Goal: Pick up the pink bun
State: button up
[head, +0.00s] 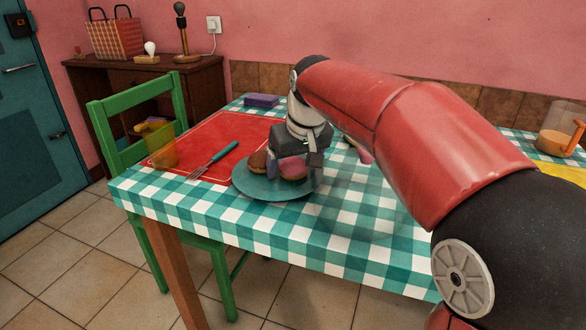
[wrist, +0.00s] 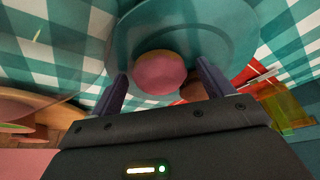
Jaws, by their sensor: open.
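The pink bun (head: 293,168) sits on a round teal plate (head: 255,191) on the checkered table. In the wrist view the bun (wrist: 159,74) has a pink top and a tan edge, and the plate (wrist: 235,30) lies under it. My gripper (head: 295,163) is low over the plate. In the wrist view its two fingers (wrist: 162,88) are open, one on each side of the bun's near part. I cannot tell whether they touch it. A brown bun (head: 258,161) lies beside the pink one, and it is partly hidden by the right finger in the wrist view.
A red mat (head: 207,141) lies left of the plate with a teal-handled fork (head: 222,153) on it. An amber cup (head: 161,151) stands at the left edge. A purple block (head: 262,100) is at the back. The table's front right is clear.

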jog(key=c, duration=1.1)
jog(key=shift+r, duration=0.1)
